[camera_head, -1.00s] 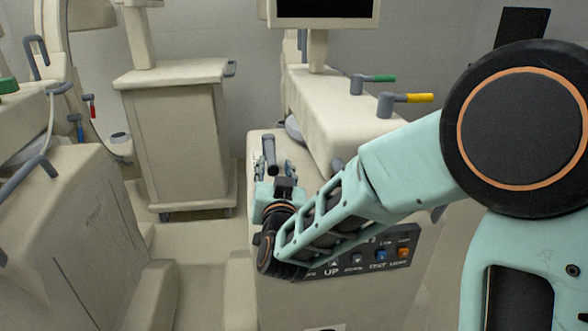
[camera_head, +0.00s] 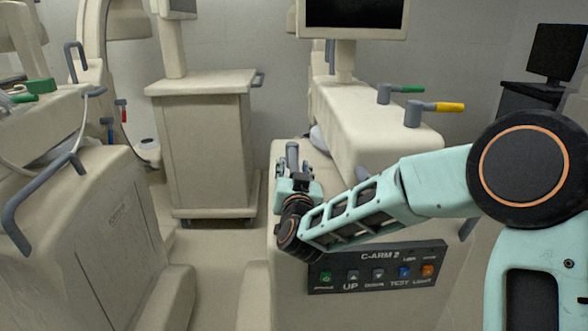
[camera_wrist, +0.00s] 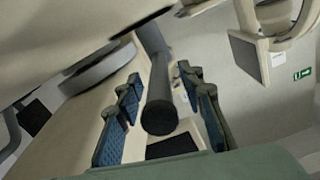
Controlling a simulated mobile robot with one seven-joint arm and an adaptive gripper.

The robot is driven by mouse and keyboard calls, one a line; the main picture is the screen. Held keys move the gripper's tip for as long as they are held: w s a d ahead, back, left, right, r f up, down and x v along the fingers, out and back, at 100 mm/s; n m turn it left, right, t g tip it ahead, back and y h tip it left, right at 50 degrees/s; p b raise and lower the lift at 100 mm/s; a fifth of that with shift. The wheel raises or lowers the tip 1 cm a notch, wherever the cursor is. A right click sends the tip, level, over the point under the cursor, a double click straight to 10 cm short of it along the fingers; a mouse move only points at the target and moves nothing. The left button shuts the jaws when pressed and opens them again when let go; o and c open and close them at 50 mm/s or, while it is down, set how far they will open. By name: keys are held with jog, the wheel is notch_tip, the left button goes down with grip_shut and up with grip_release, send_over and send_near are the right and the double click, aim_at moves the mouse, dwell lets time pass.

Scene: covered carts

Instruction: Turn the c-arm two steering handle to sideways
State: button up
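The c-arm two cart (camera_head: 340,310) stands in the middle of the head view, with its "C-ARM 2" panel (camera_head: 377,268) on the near face. A dark grey steering handle (camera_head: 292,152) rises from its top. In the wrist view the handle (camera_wrist: 160,112) is a round-ended dark bar pointing toward the camera. My gripper (camera_head: 293,172) is at the handle. In the wrist view its two blue-padded fingers (camera_wrist: 163,110) are apart, one on each side of the handle, with a gap showing on both sides. The handle's lower part is hidden by my gripper in the head view.
Green (camera_head: 403,89) and yellow (camera_head: 442,107) levers stick out from the cart's raised body. A monitor (camera_head: 352,14) stands above it. Another beige cart (camera_head: 205,145) stands behind left, and a large unit with grey handles (camera_head: 85,230) at the left. Floor shows between them.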

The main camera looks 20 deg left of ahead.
jog(key=shift+w+a, duration=0.1)
jog(key=shift+w, duration=0.25)
grip_shut()
